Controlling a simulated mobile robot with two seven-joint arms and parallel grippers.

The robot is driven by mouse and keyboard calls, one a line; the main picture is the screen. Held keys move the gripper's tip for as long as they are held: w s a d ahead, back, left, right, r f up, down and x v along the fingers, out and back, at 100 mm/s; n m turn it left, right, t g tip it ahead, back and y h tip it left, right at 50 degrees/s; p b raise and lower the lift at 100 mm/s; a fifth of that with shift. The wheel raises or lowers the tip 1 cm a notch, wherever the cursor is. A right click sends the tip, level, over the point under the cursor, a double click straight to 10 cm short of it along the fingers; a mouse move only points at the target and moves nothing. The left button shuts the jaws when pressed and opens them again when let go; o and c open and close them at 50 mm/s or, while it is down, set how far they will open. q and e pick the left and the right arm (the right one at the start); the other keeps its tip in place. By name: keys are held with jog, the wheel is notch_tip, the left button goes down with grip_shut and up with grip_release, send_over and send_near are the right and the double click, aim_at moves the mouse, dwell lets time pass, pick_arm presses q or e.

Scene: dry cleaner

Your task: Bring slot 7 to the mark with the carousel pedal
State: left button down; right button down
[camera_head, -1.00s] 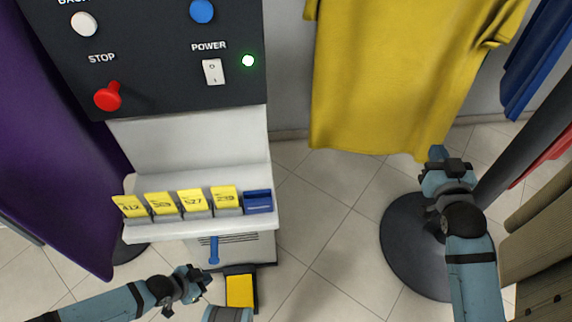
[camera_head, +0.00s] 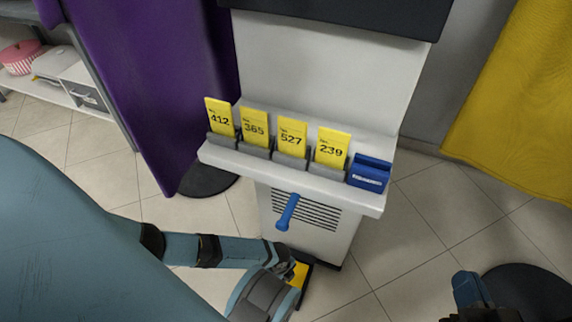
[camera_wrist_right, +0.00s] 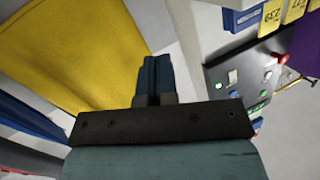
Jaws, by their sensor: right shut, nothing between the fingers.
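The yellow pedal (camera_head: 301,272) lies in a black frame on the floor at the foot of the white machine stand (camera_head: 318,75), partly hidden by my left arm. My left gripper (camera_head: 288,268) is at the pedal's near-left side, overlapping it in the head view. I cannot tell whether it touches the pedal, and its fingers are too hidden to read. My right gripper (camera_head: 470,290) is off to the right, away from the stand. In the right wrist view its fingers (camera_wrist_right: 153,78) are together with nothing between them. The carousel slots and the mark are not in view.
Yellow numbered tickets (camera_head: 290,137) and a blue block (camera_head: 370,172) sit on the stand's shelf. A blue lever (camera_head: 287,211) sticks out below. Purple cloth (camera_head: 150,80) hangs left, a yellow garment (camera_head: 520,110) right. The control panel (camera_wrist_right: 258,82) shows in the wrist view.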

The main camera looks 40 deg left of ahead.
pick_arm(q)
jog(key=shift+f, duration=0.1)
